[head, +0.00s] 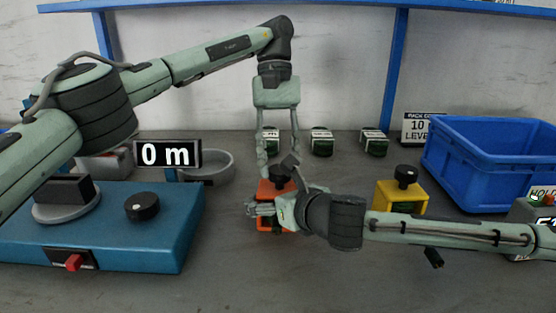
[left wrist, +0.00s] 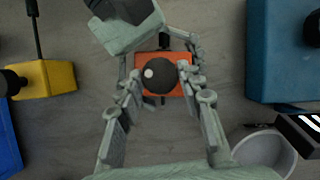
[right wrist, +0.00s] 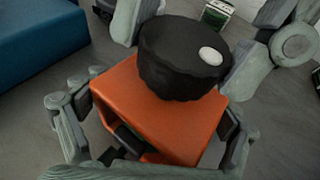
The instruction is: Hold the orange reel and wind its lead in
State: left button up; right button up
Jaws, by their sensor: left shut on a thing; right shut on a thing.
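The orange reel (head: 267,188) stands on the bench near the middle, a boxy body with a round black knob (right wrist: 182,58) on top that bears a white dot. My left gripper (head: 279,166) reaches down from above, its fingers closed on both sides of the knob, as the left wrist view shows around the knob (left wrist: 156,76). My right gripper (head: 262,210) comes in low from the right and is shut on the reel's orange body (right wrist: 150,115), a finger on each side. No length of lead can be made out; the reel's front is partly hidden by my right gripper.
A blue machine (head: 120,225) with a knob and red switch stands left, by a display (head: 168,153) reading 0 m and a grey round dish (head: 208,167). A yellow reel (head: 402,197) and blue crate (head: 490,165) stand right. Several dark green reels (head: 322,142) line the back.

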pick_arm(q)
jog(key=shift+d+m+y, duration=0.1)
jog(key=shift+m+y, duration=0.5)
jog(key=shift+m, duration=0.9)
jog(key=o, duration=0.9)
